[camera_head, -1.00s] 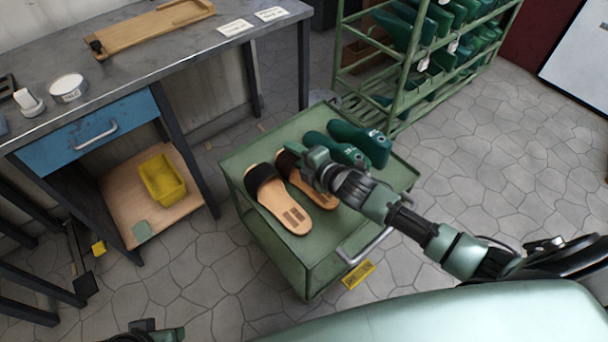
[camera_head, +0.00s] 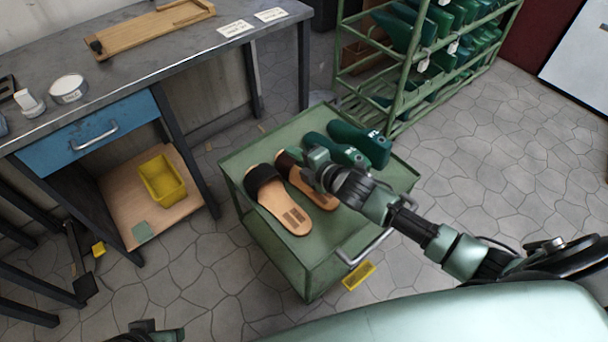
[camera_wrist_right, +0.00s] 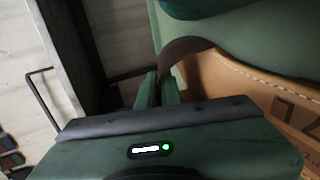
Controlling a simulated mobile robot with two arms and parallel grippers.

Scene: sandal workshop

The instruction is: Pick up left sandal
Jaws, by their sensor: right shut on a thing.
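Two tan-soled sandals lie side by side on the green cart (camera_head: 318,262). The one on the left has a black strap (camera_head: 264,178). The other, with a dark brown strap, (camera_head: 322,196) lies to its right, partly hidden by my right gripper (camera_head: 308,160). In the right wrist view, the gripper's fingers (camera_wrist_right: 160,88) are shut on the edge of the brown strap (camera_wrist_right: 185,55). That sandal's tan sole (camera_wrist_right: 255,85) extends to the right there. The sandal appears still down on the cart. Part of my left gripper (camera_head: 155,328) shows at the bottom edge; its jaws are unclear.
Green shoe lasts (camera_head: 360,145) lie on the cart close behind my right gripper. A green rack (camera_head: 400,90) with more lasts stands behind. The workbench (camera_head: 150,55) is at left, with a yellow bin (camera_head: 162,180) on its lower shelf. Floor is open at right.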

